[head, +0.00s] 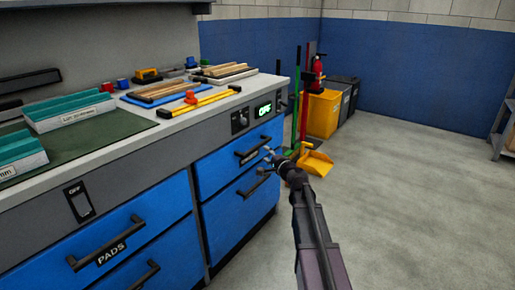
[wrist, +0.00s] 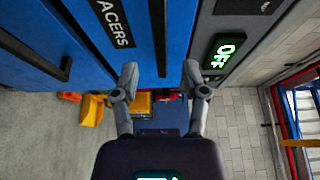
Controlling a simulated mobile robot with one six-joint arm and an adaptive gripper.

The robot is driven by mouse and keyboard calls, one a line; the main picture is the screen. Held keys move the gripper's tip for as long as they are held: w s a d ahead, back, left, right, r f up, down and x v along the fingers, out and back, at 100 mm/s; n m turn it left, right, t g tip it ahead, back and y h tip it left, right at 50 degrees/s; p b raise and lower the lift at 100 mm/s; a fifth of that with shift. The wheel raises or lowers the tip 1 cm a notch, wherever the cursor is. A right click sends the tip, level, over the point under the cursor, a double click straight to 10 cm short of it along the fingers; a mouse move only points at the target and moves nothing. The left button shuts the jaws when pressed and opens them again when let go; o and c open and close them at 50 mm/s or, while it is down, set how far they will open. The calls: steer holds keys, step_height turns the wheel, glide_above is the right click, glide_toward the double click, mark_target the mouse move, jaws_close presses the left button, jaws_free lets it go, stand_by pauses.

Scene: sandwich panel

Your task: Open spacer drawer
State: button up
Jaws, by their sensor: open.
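The spacer drawer (head: 222,160) is the blue upper drawer at the right end of the bench, and it looks closed. Its black bar handle (head: 253,146) runs across the front; part of its label, "ACERS" (wrist: 112,24), shows in the wrist view. My gripper (head: 266,160) is in front of the drawer, close to the handle's right end. In the wrist view my gripper (wrist: 160,75) is open and empty. The handle (wrist: 157,35) lies in line with the gap between the fingers, beyond the tips. I cannot tell any contact.
A lower blue drawer (head: 235,215) has its own handle (head: 253,182). The PADS drawer (head: 120,225) is at the left. A lit green "OFF" display (head: 263,110) sits above the spacer drawer.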

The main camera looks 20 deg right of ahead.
mark_target(258, 148)
steer(key=x, duration=0.7)
steer(key=shift+w+a, duration=0.1)
steer(key=shift+w, duration=0.15)
jaws_close()
